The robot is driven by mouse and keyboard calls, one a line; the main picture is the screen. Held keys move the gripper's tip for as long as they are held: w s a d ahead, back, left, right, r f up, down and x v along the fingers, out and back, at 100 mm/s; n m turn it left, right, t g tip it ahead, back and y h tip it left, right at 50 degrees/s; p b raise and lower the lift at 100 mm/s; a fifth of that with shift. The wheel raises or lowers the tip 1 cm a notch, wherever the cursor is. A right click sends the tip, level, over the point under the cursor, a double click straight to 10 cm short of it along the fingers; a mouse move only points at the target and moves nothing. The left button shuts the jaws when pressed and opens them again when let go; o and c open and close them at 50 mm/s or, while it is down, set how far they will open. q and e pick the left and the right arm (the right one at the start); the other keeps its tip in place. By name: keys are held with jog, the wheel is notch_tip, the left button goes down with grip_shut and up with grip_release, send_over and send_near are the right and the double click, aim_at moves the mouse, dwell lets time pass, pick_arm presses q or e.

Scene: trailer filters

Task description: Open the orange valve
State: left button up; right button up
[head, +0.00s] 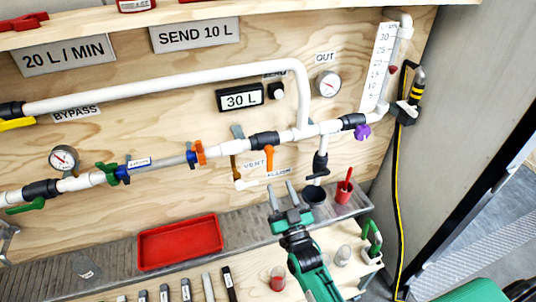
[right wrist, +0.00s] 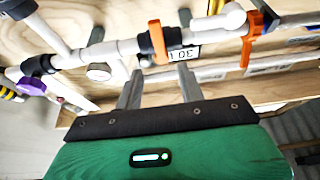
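The orange valve handle (head: 269,158) hangs down from a black valve body (head: 263,140) on the white pipe, roughly crosswise to it. It also shows in the right wrist view (right wrist: 157,42), just beyond the fingertips. My right gripper (head: 281,190) is below the handle in the head view, with its two fingers apart and nothing between them. In the right wrist view the fingers (right wrist: 158,78) point toward the handle, apart from it as far as I can tell. A second orange part (head: 199,152) sits further left on the pipe. My left gripper is not in view.
A purple handle (head: 362,132) is to the right on the pipe. A brown handle (head: 235,170) hangs to the left of the orange valve. A 30 L display (head: 240,98) is above.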

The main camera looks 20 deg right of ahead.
aim_at(270, 160)
jog(key=p+x, duration=0.3)
jog(key=x, duration=0.6)
jog(key=shift+w, duration=0.1)
jog(key=shift+w+r, duration=0.25)
jog(key=shift+w, duration=0.45)
grip_shut()
